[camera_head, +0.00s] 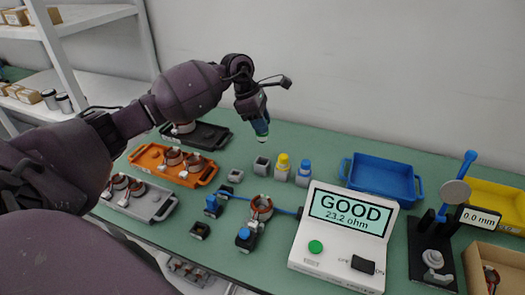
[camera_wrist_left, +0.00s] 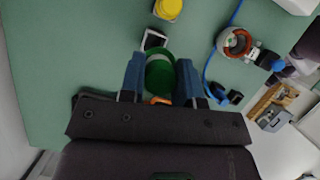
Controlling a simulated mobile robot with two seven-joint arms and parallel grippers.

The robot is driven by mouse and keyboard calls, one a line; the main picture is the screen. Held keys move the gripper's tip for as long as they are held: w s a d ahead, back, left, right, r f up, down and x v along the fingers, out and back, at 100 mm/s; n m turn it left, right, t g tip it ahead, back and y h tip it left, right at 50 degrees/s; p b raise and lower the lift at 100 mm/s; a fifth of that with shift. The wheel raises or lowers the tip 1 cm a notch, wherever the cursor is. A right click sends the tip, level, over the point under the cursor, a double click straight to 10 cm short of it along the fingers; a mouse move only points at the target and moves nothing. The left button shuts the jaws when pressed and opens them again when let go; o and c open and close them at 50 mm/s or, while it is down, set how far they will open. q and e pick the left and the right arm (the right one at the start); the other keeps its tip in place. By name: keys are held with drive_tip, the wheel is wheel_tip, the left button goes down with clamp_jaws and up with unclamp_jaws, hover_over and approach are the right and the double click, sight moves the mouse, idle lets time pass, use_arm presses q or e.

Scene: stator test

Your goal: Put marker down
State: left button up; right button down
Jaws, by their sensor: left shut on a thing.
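A green marker (camera_wrist_left: 159,77) is held between the blue fingers of my left gripper (camera_wrist_left: 160,84) in the wrist view. In the head view my left gripper (camera_head: 260,128) points down in the air above the table, and only the marker's light tip shows below the fingers. A grey square holder (camera_head: 261,165) with an open, empty top stands below it and slightly in front. It also shows just beyond the marker in the wrist view (camera_wrist_left: 153,40). A yellow marker (camera_head: 283,160) and a blue marker (camera_head: 304,167) stand upright in similar holders to its right.
A white tester (camera_head: 325,268) reads GOOD, 23.2 ohm. A stator (camera_head: 261,208) sits between blue clamps in front. Orange (camera_head: 150,160) and grey (camera_head: 152,205) trays hold stators at left. A blue bin (camera_head: 382,180) and a gauge (camera_head: 432,255) stand at right.

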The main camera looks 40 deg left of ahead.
use_arm(q)
wheel_tip(320, 180, down, 9)
drive_tip(key=shift+f, duration=0.5)
drive_tip(key=shift+f+b, duration=0.1)
drive_tip(key=shift+b, duration=0.2)
drive_tip(key=shift+f, duration=0.35)
drive_tip(key=o, duration=0.9)
drive_tip(key=shift+r, duration=0.1)
